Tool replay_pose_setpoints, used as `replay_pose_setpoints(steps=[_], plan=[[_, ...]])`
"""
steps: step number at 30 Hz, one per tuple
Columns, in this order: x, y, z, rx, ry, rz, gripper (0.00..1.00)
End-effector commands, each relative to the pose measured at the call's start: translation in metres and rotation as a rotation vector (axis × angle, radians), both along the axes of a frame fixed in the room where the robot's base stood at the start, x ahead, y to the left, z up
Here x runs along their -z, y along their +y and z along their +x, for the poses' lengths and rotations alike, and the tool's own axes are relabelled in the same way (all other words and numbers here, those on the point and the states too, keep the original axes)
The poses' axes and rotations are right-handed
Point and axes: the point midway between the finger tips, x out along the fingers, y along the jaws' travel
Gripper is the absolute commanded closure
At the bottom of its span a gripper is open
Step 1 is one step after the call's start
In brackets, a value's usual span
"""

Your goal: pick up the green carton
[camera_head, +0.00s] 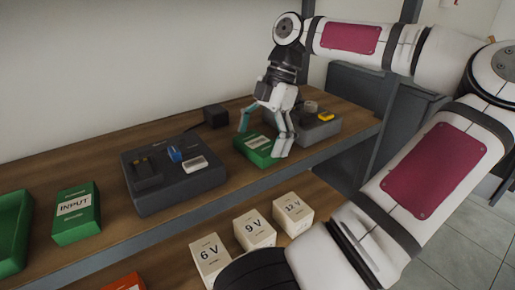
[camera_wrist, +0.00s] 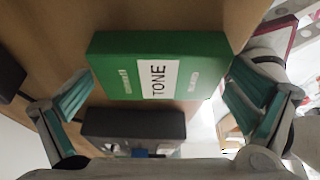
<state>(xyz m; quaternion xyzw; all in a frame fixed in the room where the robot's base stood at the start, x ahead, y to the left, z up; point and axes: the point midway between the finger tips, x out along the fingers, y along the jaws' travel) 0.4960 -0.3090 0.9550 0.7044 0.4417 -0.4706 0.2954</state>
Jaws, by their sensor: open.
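A green carton (camera_head: 254,153) lies on the wooden shelf, right of the middle in the head view. In the wrist view the carton (camera_wrist: 118,72) shows a white label reading TONE. My gripper (camera_head: 262,141) is above it, pointing down, with its fingers spread to either side of the carton. In the wrist view my gripper (camera_wrist: 160,80) is open, with one finger left and one right of the carton; I cannot tell if either touches it. Part of the carton is hidden behind a finger in the head view.
A second green carton labelled INPUT (camera_head: 76,213) and a green bin (camera_head: 12,235) stand at the left. A dark device (camera_head: 150,205) is left of the carton, and a grey device (camera_head: 318,130) is close on its right. Several white voltage boxes (camera_head: 255,231) sit on the lower shelf.

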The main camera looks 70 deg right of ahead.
Motion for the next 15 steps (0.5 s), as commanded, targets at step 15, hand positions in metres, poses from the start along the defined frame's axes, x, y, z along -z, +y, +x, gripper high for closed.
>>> replay_pose_setpoints(steps=[15], plan=[[-0.0005,-0.0001,0.0000,0.000,0.001,0.000,0.39]])
